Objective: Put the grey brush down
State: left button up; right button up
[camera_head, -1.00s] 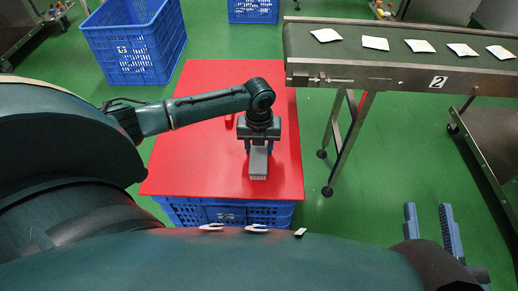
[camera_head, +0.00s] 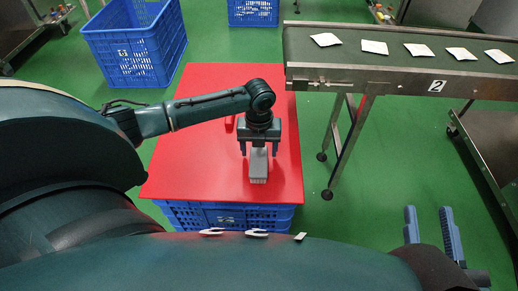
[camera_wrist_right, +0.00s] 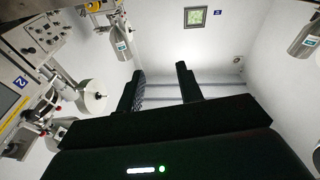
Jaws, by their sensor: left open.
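The grey brush (camera_head: 258,166) lies on the red board (camera_head: 190,165), near its front right part, in the head view. My left gripper (camera_head: 259,150) is right above it, pointing down, with its fingers spread to either side of the brush's back end. The gripper is open, and gaps show between the fingers and the brush. My right gripper (camera_head: 432,228) is at the lower right of the head view, away from the board. In the right wrist view its two fingers (camera_wrist_right: 162,88) stand apart with nothing between them.
The red board rests on a blue crate (camera_head: 225,217). Another blue crate (camera_head: 135,48) stands at the back left. A conveyor (camera_head: 410,72) carrying several white teabags stands at the right. A small red object (camera_head: 229,122) lies behind my left gripper. The board's left half is clear.

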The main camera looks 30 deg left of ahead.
pick_arm(q)
notch_tip(320, 180, up, 11)
jog(key=p, duration=0.4)
jog(key=shift+r, duration=0.15)
pick_arm(e)
jog(key=shift+s+d+f+n+g+h, duration=0.2)
jog(key=shift+s+d+n+g+h, duration=0.1)
jog(key=shift+d+n+g, duration=0.15)
jog(key=shift+w+r, duration=0.1)
jog(key=shift+r, duration=0.05)
